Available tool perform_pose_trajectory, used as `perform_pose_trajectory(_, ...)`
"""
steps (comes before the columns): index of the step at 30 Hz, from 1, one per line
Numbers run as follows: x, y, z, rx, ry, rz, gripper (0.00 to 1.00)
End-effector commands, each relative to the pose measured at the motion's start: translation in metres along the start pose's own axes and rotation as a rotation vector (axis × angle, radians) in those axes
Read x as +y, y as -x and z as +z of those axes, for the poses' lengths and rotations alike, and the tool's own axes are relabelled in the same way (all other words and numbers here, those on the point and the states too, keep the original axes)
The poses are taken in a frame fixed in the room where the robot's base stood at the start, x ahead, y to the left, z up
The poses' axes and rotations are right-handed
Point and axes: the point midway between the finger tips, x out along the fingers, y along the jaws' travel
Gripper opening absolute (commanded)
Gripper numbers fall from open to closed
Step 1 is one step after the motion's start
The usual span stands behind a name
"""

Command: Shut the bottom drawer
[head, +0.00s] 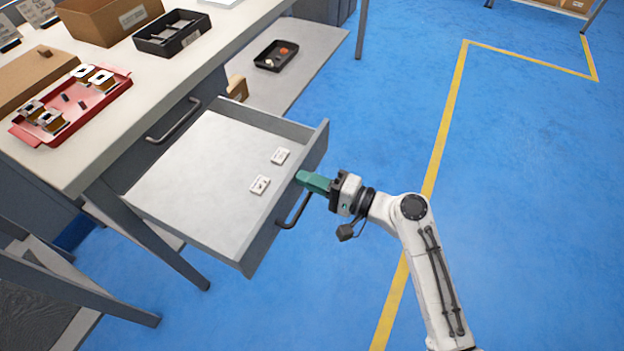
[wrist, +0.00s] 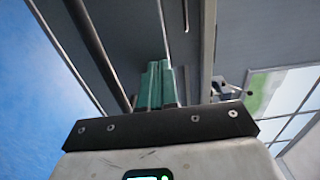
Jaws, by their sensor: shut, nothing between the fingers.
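The bottom drawer (head: 200,175) stands pulled far out from under the workbench, below another drawer front that is closed. Its grey front panel (head: 262,232) carries a dark bar handle (head: 295,212). Two small white labelled boxes, one (head: 280,156) farther back and one (head: 260,185) nearer, lie inside. My gripper (head: 301,178) is shut and empty, its teal fingers at the outer side of the drawer front, near the top edge and handle. I cannot tell whether they touch it. In the wrist view the shut teal fingers (wrist: 155,88) point toward grey panels.
The closed upper drawer has its own handle (head: 173,121). A red tray (head: 75,105) with coil parts, a black tray (head: 172,34) and a cardboard box (head: 110,15) stand on the bench. A low shelf holds another black tray (head: 276,56). Blue floor to the right is clear.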

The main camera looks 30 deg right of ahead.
Motion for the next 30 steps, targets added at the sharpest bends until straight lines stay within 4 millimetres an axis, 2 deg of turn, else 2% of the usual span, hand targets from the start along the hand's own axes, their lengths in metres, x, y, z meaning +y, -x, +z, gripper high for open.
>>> perform_pose_trajectory(5,0.000,-0.003,0.000,-0.001,0.000,-0.001,0.00)
perform_pose_trajectory(11,-0.001,-0.026,0.001,-0.004,0.001,-0.001,0.00)
perform_pose_trajectory(17,-0.001,-0.071,0.001,-0.005,0.002,-0.002,0.00)
perform_pose_trajectory(30,0.002,-0.195,0.002,-0.006,0.003,-0.002,0.00)
